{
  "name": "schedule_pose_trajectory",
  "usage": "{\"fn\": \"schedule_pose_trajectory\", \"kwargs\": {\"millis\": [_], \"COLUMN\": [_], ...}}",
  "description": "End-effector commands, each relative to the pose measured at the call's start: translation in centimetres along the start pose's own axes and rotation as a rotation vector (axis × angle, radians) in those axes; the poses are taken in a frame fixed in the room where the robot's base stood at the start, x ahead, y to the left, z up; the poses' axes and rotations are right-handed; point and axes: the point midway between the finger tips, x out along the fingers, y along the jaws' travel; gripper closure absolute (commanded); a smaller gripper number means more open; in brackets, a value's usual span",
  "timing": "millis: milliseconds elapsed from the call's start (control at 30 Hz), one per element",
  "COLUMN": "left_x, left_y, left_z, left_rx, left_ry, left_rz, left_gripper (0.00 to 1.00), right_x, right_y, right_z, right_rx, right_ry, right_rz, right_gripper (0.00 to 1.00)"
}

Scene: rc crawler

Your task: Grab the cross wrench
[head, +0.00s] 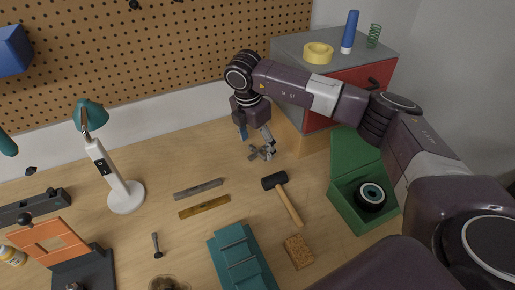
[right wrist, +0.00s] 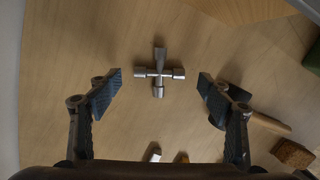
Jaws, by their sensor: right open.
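The cross wrench (head: 262,153) is a small grey metal cross lying on the wooden workbench (head: 150,225), near its back edge, in front of the cabinet. My right gripper (head: 256,137) is above it, pointing down, and partly overlaps it in the head view. In the right wrist view the cross wrench (right wrist: 159,73) lies between the two open fingertips of my right gripper (right wrist: 158,86), with clear gaps on both sides. I cannot tell the exact height above it. My left gripper is not in view.
A hammer (head: 283,198) lies in front of the wrench; a green box (head: 345,208) holding a wheel (head: 371,195) is to the right. A grey-red cabinet (head: 345,78) stands behind. Two flat bars (head: 198,189) and a lamp (head: 126,197) are to the left.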

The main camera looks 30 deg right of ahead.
Motion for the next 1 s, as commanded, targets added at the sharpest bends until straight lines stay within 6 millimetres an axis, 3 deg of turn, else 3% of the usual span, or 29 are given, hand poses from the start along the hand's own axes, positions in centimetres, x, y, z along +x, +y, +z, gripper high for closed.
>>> {"fn": "schedule_pose_trajectory", "kwargs": {"millis": [167, 400, 800, 1000], "left_x": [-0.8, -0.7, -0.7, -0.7], "left_y": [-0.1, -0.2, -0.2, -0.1], "left_z": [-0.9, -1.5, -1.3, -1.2], "left_rx": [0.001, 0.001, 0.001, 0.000], "left_ry": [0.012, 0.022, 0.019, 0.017], "left_rz": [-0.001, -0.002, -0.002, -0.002], "left_gripper": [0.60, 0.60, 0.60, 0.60], "right_x": [1.8, 2.1, 2.0, 2.0], "right_y": [0.0, 0.1, 0.1, 0.1], "right_z": [0.0, 0.0, 0.0, 0.0], "right_rx": [0.001, 0.000, 0.000, 0.000], "right_ry": [0.000, 0.000, 0.000, 0.000], "right_rz": [-0.001, 0.001, 0.001, 0.001], "right_gripper": [0.28, 0.28, 0.71, 0.73]}}
